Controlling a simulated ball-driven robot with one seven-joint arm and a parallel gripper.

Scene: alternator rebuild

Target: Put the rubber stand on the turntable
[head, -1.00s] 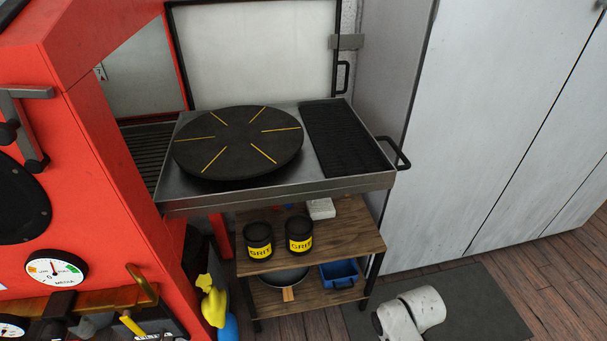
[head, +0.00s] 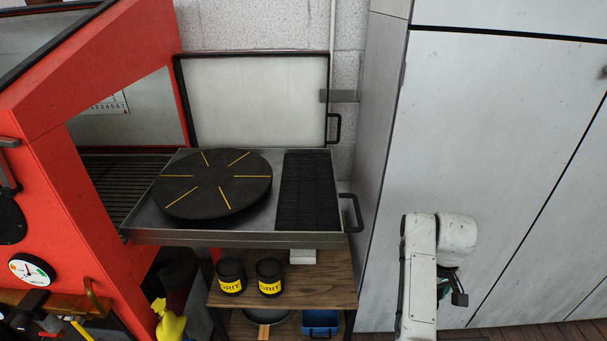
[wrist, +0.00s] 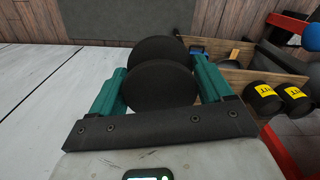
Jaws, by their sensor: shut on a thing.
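The turntable (head: 212,184) is a round black disc with yellow radial lines, lying empty in a metal tray in the head view. My gripper (wrist: 160,78) has its two teal fingers shut on the rubber stand (wrist: 158,85), a black piece with two round discs, in the wrist view. In the head view my gripper (head: 452,287) hangs at the lower right, in front of the grey cabinet, well to the right of the turntable. The stand is mostly hidden or too small to make out there.
The metal tray (head: 200,237) has a black ribbed mat (head: 308,190) on its right and a handle (head: 351,212) at its right edge. A red cabinet (head: 75,170) with an open door stands left. Below, a wooden shelf (head: 325,283) holds two black grit tins (head: 231,276).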

